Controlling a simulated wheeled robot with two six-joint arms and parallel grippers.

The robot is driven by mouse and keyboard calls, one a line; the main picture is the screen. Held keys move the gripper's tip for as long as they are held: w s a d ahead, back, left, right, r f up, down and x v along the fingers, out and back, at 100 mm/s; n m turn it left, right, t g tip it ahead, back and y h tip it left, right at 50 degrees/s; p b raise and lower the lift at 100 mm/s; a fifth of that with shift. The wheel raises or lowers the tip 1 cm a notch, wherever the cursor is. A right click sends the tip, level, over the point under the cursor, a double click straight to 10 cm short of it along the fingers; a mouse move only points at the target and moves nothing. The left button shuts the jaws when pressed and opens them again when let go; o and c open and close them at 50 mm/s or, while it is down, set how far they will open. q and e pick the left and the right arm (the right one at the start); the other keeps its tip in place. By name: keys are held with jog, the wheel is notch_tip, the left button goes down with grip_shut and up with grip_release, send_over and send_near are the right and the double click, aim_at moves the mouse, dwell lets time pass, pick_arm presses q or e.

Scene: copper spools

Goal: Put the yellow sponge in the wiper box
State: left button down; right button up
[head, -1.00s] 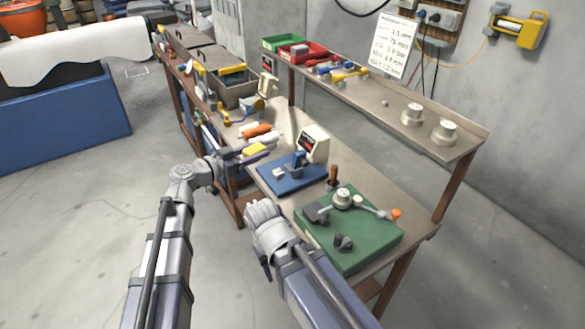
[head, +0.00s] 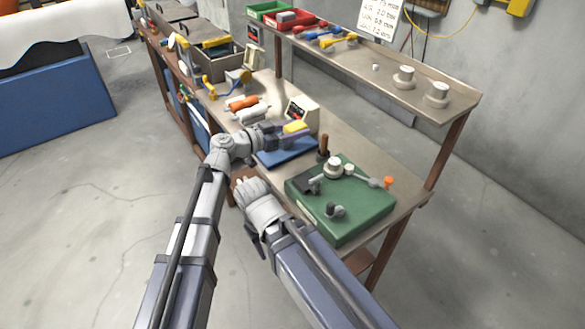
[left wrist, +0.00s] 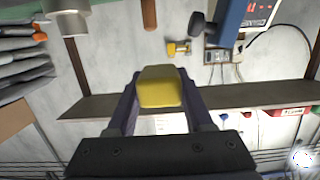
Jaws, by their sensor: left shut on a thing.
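My left gripper (head: 290,133) is shut on the yellow sponge (head: 295,127) and holds it above the blue plate on the bench. In the left wrist view the sponge (left wrist: 159,88) sits between the two fingers. My right gripper (head: 250,190) is low in front of the bench's near edge, beside the green case; its fingers are too small to read. No box is clearly marked as the wiper box. An open grey box (head: 222,65) stands at the bench's far left end, and a blue bin (head: 200,132) shows below the bench top.
A green case (head: 340,212) with metal parts stands at the near end of the bench. A white meter (head: 300,110) stands behind the blue plate (head: 284,153). Orange and white rolls (head: 243,104) lie to the left. The raised shelf (head: 370,75) runs along the back.

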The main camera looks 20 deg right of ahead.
pick_arm(q)
jog(key=b, duration=0.9)
send_over(295, 170)
notch_tip(295, 170, down, 11)
jog(key=shift+r, duration=0.1)
notch_tip(295, 170, down, 4)
jog(key=b, duration=0.4)
jog(key=shift+r, duration=0.15)
jog(key=c, duration=0.6)
grip_release()
